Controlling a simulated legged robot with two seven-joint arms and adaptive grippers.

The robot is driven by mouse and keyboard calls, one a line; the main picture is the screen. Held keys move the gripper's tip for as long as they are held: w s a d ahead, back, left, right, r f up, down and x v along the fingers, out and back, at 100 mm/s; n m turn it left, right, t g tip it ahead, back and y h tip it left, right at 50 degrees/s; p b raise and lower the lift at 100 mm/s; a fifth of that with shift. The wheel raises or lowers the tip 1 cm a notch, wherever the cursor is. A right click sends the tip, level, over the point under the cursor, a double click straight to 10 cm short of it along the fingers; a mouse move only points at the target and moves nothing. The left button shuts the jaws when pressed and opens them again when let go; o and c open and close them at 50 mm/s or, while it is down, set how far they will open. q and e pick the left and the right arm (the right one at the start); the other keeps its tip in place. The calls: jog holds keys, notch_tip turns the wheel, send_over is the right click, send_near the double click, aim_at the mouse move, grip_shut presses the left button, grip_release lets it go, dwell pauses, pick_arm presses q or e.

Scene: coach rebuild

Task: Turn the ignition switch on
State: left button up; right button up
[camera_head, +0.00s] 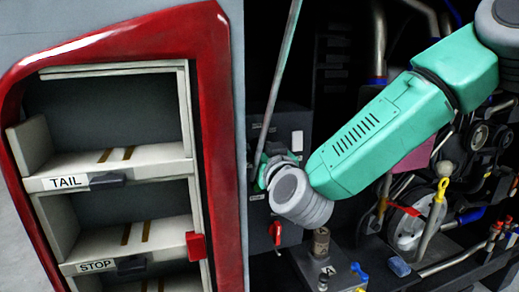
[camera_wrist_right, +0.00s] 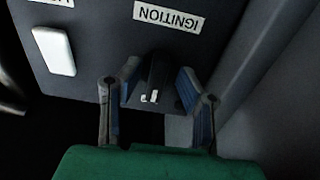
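The dark ignition switch (camera_wrist_right: 157,72), with small white marks by it, sits on a dark grey panel (camera_wrist_right: 105,22) under an upside-down IGNITION label (camera_wrist_right: 174,15) in the right wrist view. My right gripper (camera_wrist_right: 158,80) is open, with one finger on each side of the switch. Gaps show between the fingers and the switch, and I cannot tell if either touches it. In the head view my right gripper (camera_head: 264,168) is at the panel (camera_head: 287,122), partly hidden by my own wrist, and the switch is hidden there. My left gripper is not in view.
A white rocker (camera_wrist_right: 54,51) is beside the switch on the panel. A red rotary knob (camera_head: 275,233) is lower down. A red-framed shelf unit (camera_head: 225,130) with TAIL and STOP labels stands left. A thin rod (camera_head: 279,75) rises near the gripper. Engine parts crowd the right.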

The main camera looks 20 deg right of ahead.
grip_shut()
jog(key=shift+d, duration=0.1)
